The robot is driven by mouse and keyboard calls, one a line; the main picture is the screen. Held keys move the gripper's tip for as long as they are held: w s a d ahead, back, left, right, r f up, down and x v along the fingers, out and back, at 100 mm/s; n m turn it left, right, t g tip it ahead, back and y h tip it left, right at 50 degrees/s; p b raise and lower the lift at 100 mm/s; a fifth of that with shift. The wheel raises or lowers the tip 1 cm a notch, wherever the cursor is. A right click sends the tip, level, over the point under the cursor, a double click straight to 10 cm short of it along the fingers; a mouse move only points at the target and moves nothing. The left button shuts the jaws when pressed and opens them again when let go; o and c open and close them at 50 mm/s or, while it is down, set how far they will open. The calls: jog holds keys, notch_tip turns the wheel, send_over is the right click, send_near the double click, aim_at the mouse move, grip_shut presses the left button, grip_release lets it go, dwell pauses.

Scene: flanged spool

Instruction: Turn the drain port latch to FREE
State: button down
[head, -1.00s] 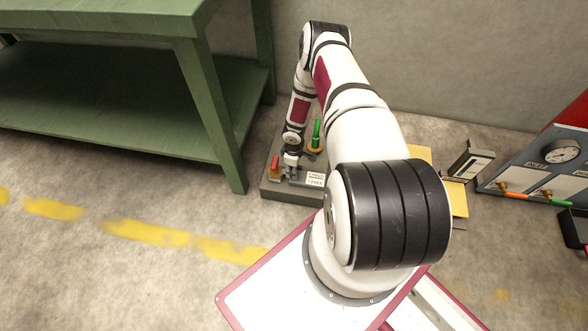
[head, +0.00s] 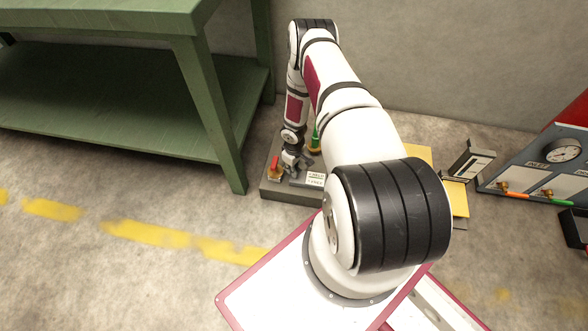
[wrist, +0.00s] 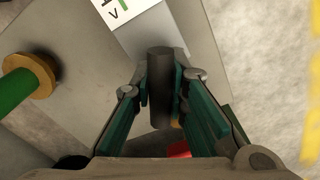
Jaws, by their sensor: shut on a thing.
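My gripper (wrist: 163,95) is shut on a dark upright grip (wrist: 160,62), seen between its two teal fingers in the wrist view. I take this grip to be the drain port latch's handle; its lower end is hidden. In the head view my gripper (head: 290,164) is low over a grey base block (head: 288,194), between a red handle (head: 273,163) and a green handle (head: 315,138). A white label plate (head: 314,180) lies just right of my gripper; its words are too small to read surely.
In the wrist view the green handle with its brass collar (wrist: 42,73) stands at left, and a bit of red (wrist: 178,150) shows below the fingers. A green workbench (head: 195,90) stands left of the block. A gauge panel (head: 545,165) is at right.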

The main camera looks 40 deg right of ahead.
jog(key=m+b, duration=0.1)
jog(key=m, duration=0.2)
jog(key=shift+f+m, duration=0.1)
jog(key=shift+m, duration=0.2)
jog(key=m+b, duration=0.1)
jog(key=m, duration=0.2)
jog(key=shift+m, duration=0.3)
jog(key=m+b, duration=0.2)
jog(key=m, duration=0.4)
jog(key=shift+m, duration=0.3)
jog(key=c, duration=1.5)
grip_release()
notch_tip(320, 180, up, 12)
jog(key=shift+r, duration=0.1)
